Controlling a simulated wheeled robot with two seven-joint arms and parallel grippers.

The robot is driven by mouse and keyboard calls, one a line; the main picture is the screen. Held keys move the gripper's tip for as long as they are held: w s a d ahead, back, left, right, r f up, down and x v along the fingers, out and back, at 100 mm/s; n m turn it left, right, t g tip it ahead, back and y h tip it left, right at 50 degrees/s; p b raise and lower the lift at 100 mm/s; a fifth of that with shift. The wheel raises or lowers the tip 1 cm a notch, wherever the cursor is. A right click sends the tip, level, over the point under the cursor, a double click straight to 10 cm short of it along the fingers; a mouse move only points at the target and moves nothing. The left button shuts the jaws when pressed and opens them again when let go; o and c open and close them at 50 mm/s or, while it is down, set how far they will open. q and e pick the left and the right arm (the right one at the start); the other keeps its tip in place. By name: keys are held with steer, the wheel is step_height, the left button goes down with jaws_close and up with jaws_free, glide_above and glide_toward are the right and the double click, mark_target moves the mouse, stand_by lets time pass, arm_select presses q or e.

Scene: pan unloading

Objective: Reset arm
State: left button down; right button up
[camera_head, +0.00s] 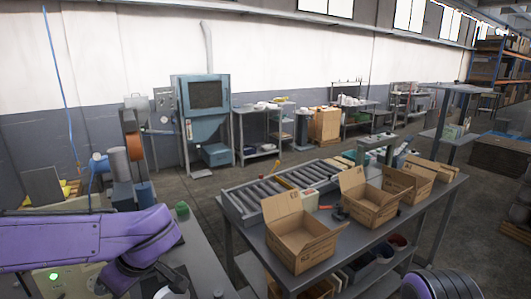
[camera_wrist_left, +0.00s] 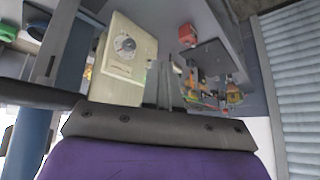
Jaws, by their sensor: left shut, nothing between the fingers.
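My purple left arm (camera_head: 90,240) reaches in from the left in the head view and bends down at its wrist over a grey surface. Its gripper end is dark and partly hidden at the bottom edge, so the fingers are hard to make out there. In the left wrist view my left gripper (camera_wrist_left: 165,85) is shut, its two fingers together with nothing between them. My right gripper is not in view. I see no pan that I can name for sure.
A table (camera_head: 365,235) holds open cardboard boxes (camera_head: 300,240) and a roller conveyor (camera_head: 285,188). A blue-grey cabinet machine (camera_head: 205,110) stands by the wall. In the left wrist view a beige box with a round dial (camera_wrist_left: 122,60) is close to the fingers. Floor is clear between the tables.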

arm_select(q)
steer(key=s+a+f+m+t+y, duration=0.1)
steer(key=s+a+f+m+t, duration=0.1)
steer(key=f, duration=1.1)
steer(key=s+a+f+m+t, duration=0.1)
steer(key=s+f+m+t, duration=0.15)
steer(key=f, duration=1.05)
steer(key=s+f+m+g+h, duration=0.1)
steer(key=s+f+h, duration=0.1)
steer(key=s+f, duration=0.6)
steer(key=s+f+m+g+h, duration=0.2)
steer(key=s+f, duration=0.2)
steer(key=s, duration=0.8)
step_height(320, 180, down, 14)
steer(key=w+b, duration=0.1)
steer(key=b, duration=1.3)
steer(key=shift+d, duration=0.4)
